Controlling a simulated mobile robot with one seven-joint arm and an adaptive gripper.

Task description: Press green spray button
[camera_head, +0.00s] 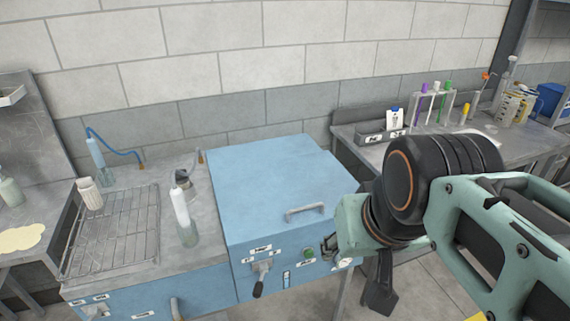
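A green button (309,253) sits on the front panel of the blue box-like machine (275,200), right of a black-handled lever. My arm comes in from the right, in front of the machine's right side. Its end, my gripper (331,246), is small in view just right of the green button, close to the front panel. I cannot tell whether it touches the panel. The fingers are mostly hidden by my wrist, so their opening does not show clearly.
A lever (260,279) and a top handle (305,212) stick out of the machine. To the left are a wire rack (113,232) and a clear bottle (185,220). A grey bench (480,150) with a tube rack (433,105) stands behind my arm.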

